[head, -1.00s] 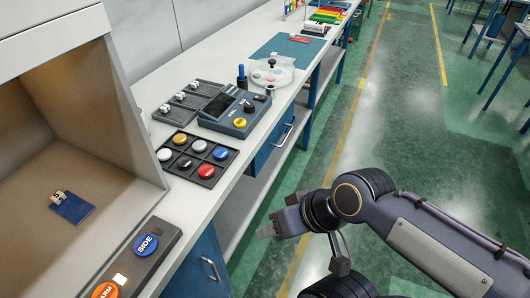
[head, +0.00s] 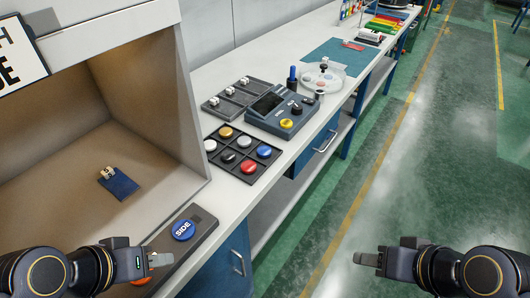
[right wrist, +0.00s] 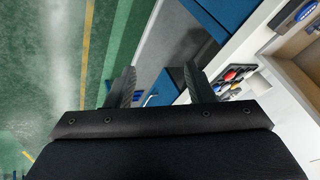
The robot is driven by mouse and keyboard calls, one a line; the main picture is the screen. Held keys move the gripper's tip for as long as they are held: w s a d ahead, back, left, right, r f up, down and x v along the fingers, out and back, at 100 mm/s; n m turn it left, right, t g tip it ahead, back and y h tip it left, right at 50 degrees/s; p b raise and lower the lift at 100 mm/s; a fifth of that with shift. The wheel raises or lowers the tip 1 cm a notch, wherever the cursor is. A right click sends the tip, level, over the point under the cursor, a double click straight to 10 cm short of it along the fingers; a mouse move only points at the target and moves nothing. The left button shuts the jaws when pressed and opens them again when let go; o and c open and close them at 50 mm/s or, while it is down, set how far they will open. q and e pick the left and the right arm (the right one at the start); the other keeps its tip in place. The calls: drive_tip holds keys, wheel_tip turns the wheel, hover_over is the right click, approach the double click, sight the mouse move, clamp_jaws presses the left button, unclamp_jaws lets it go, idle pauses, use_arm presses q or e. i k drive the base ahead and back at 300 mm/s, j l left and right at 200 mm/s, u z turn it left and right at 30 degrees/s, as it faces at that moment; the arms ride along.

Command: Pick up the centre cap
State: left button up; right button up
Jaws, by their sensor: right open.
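Several round caps lie in a black compartment tray (head: 230,171) on the bench: a gold cap (head: 225,132), a white cap (head: 210,145), a silver cap (head: 244,141), a black cap (head: 228,156), a red cap (head: 247,166) and a blue cap (head: 264,151). I cannot tell which is the centre cap. My left gripper (head: 160,260) is at the lower left, in front of the button panel; its jaw gap is not clear. My right gripper (head: 368,259) is open and empty over the floor, right of the bench; its spread fingers show in the right wrist view (right wrist: 160,84).
An open-fronted booth (head: 150,110) stands left, with a blue tag (head: 118,183) inside. A panel with a blue SIDE button (head: 183,229) is at its front. Behind the tray are a grey device (head: 285,112), a dark parts tray (head: 225,98) and a clear round dish (head: 322,78).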

sight(263, 151)
drive_tip(key=i+l, duration=0.15)
drive_tip(key=l, duration=0.2)
drive_tip(key=i+l+u, duration=0.1)
drive_tip(key=l, duration=0.25)
drive_tip(key=i+l, duration=0.25)
drive_tip(key=i+l+u, duration=0.1)
drive_tip(key=l, duration=0.3)
drive_tip(key=i+l+u, duration=0.1)
drive_tip(key=u, duration=1.95)
